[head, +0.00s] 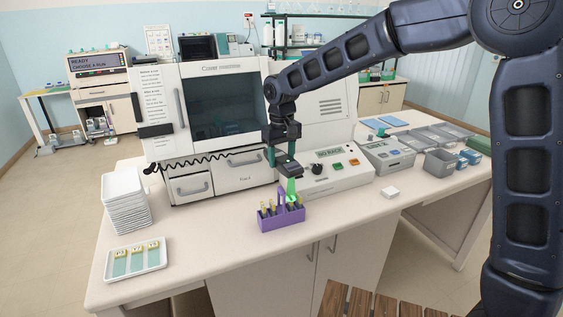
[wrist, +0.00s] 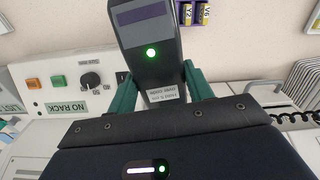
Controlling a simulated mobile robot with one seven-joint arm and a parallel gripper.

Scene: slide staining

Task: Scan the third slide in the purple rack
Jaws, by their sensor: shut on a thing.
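The purple rack (head: 283,222) stands on the bench with several yellow-topped slides upright in it. Its edge shows at the top of the wrist view (wrist: 184,14), with labels that seem to read Y2 and Y6. My gripper (head: 285,155) is above and just behind the rack, its green fingers shut on a dark handheld scanner (head: 289,170). In the wrist view the scanner (wrist: 148,30) has a lit green dot and a white label. A green glow (head: 291,187) falls from the scanner onto the rack's right part. Which slide it meets I cannot tell.
A panel reading NO RACK (head: 325,168) stands behind the rack, beside the large stainer cabinet (head: 222,105). A white tray with several slides (head: 136,262) and stacked white trays (head: 124,202) are at left. Grey bins (head: 440,163) are at right.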

